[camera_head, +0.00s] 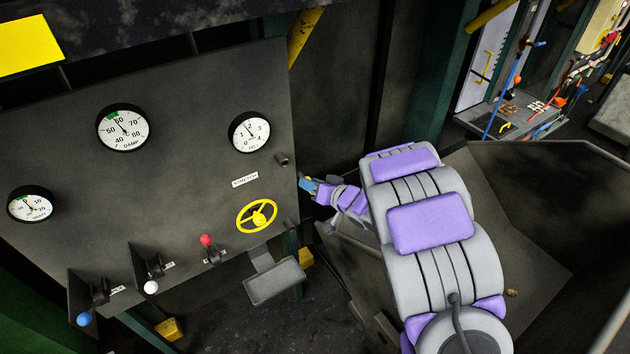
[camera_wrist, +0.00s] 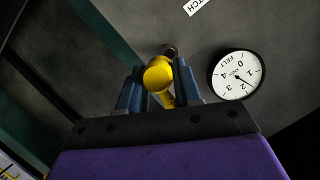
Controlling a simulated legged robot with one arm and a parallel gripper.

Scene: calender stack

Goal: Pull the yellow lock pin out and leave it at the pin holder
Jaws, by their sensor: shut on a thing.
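The yellow lock pin (camera_wrist: 159,75) shows in the wrist view with its round end towards the camera. My gripper (camera_wrist: 158,85) is shut on it, one blue finger on each side. In the head view my gripper (camera_head: 309,185) is just right of the panel's right edge, and the pin is mostly hidden there. A dark round stub (camera_head: 281,159) sticks out of the panel above the STRETCH label; it shows just beyond the pin in the wrist view (camera_wrist: 170,50). Whether pin and stub touch I cannot tell. Another small dark stub (camera_head: 290,224) sits right of the yellow handwheel (camera_head: 257,216). Neither stub is marked as the pin holder.
The grey panel (camera_head: 200,165) carries several gauges, including the FELT gauge (camera_head: 249,132) near the upper stub. Levers with red (camera_head: 206,240), white (camera_head: 151,287) and blue (camera_head: 84,319) knobs stand along its lower part. A grey box-like plate (camera_head: 275,282) projects below the handwheel.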

